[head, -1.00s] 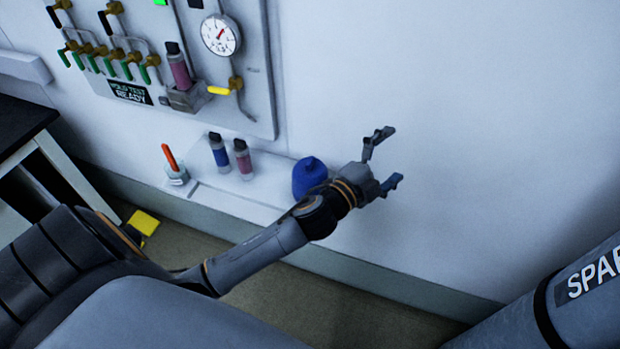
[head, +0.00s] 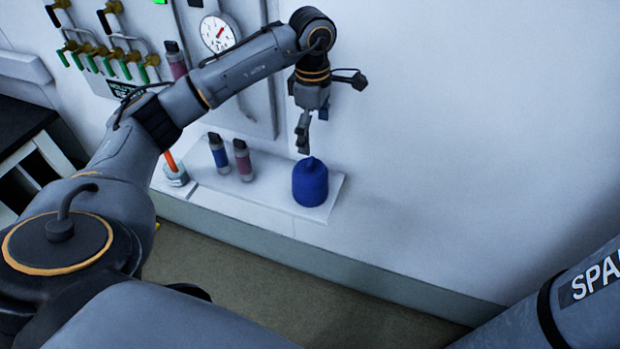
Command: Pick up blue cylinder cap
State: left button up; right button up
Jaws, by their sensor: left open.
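The blue cylinder cap (head: 310,184) stands upright at the right end of a white wall shelf (head: 268,201). It is a rounded, dark blue piece with a small knob on top. My left gripper (head: 331,112) is above the cap, with its fingers spread wide. One finger points down toward the cap's top, and the other sticks out to the right. Nothing is between the fingers. Whether the lower fingertip touches the knob I cannot tell. My right gripper does not show.
A blue bottle (head: 219,154) and a pink bottle (head: 243,160) stand on the shelf left of the cap. A holder with an orange-handled tool (head: 174,168) is further left. A valve panel with a gauge (head: 218,33) is behind my arm. A large grey cylinder (head: 575,300) is lower right.

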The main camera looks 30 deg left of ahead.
aim_at(310, 172)
pick_arm(q)
jog(key=shift+s+a+f, duration=0.1)
jog(key=shift+a+f, duration=0.1)
jog(key=shift+a, duration=0.25)
notch_tip(310, 172, down, 8)
jog(key=shift+r+p, duration=0.15)
jog(key=shift+p, duration=0.55)
notch_tip(310, 172, down, 5)
jog(key=shift+r+p, duration=0.1)
jog(key=shift+p, duration=0.85)
jog(key=shift+f, duration=0.3)
jog(key=c, duration=1.1)
jog(key=shift+r, duration=0.1)
